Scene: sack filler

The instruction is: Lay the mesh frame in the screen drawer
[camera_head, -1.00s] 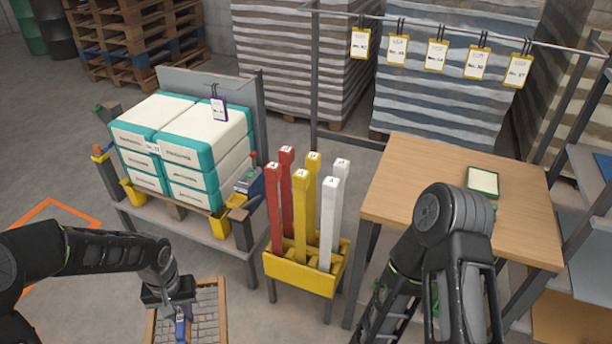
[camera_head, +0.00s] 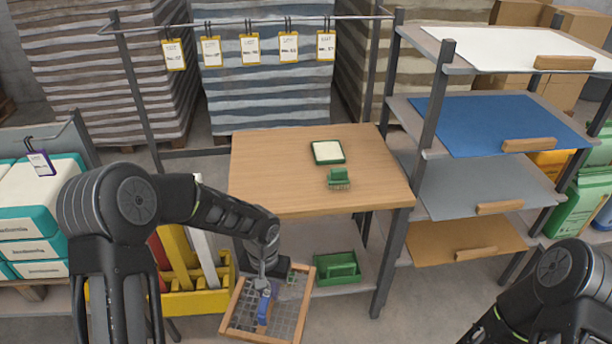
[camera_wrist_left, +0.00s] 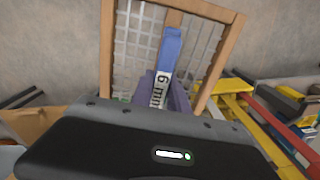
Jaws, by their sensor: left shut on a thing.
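The mesh frame (camera_head: 287,304) has a wooden border and a grey wire mesh, and hangs tilted in front of the table at the bottom centre of the head view. My left gripper (camera_head: 263,284) is shut on its blue middle grip (camera_head: 265,300). I cannot pick out the screen drawer.
A wooden table (camera_head: 265,165) holds a green-edged tray (camera_head: 327,152) and a green brush (camera_head: 339,179). A green box (camera_head: 338,268) sits on the low shelf under it. A shelf rack (camera_head: 480,183) stands right. A yellow bin (camera_head: 205,300) with coloured posts is left of the frame.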

